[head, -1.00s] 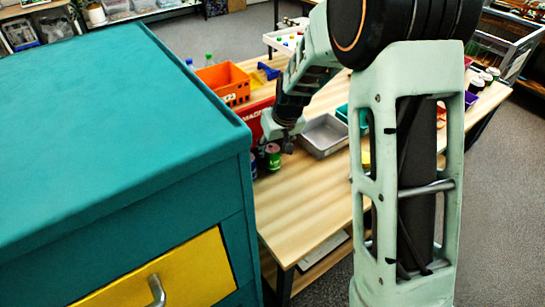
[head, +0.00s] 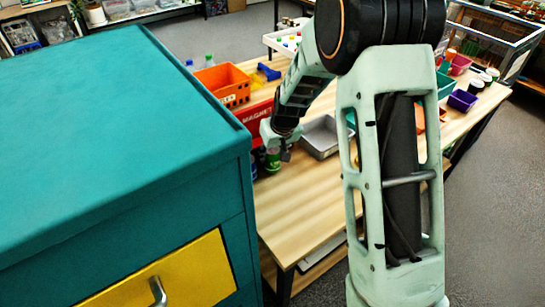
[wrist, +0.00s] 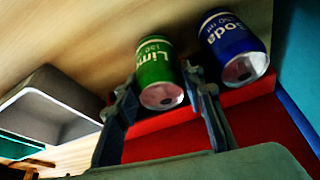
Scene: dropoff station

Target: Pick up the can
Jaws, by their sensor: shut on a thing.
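A green can labelled "Lime" (wrist: 158,72) sits between the two fingers of my gripper (wrist: 162,86) in the wrist view. My gripper is shut on it. In the head view the green can (head: 272,165) is on the wooden table beside the teal cabinet, with my gripper (head: 280,150) over its top. A blue "Soda" can (wrist: 236,50) stands just to the right of the green can in the wrist view, outside the fingers.
The teal cabinet (head: 110,110) rises on the left, close to the cans. A red box (head: 256,118) and an orange crate (head: 222,86) are behind. A grey tray (head: 322,138) lies to the right. The front of the table is clear.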

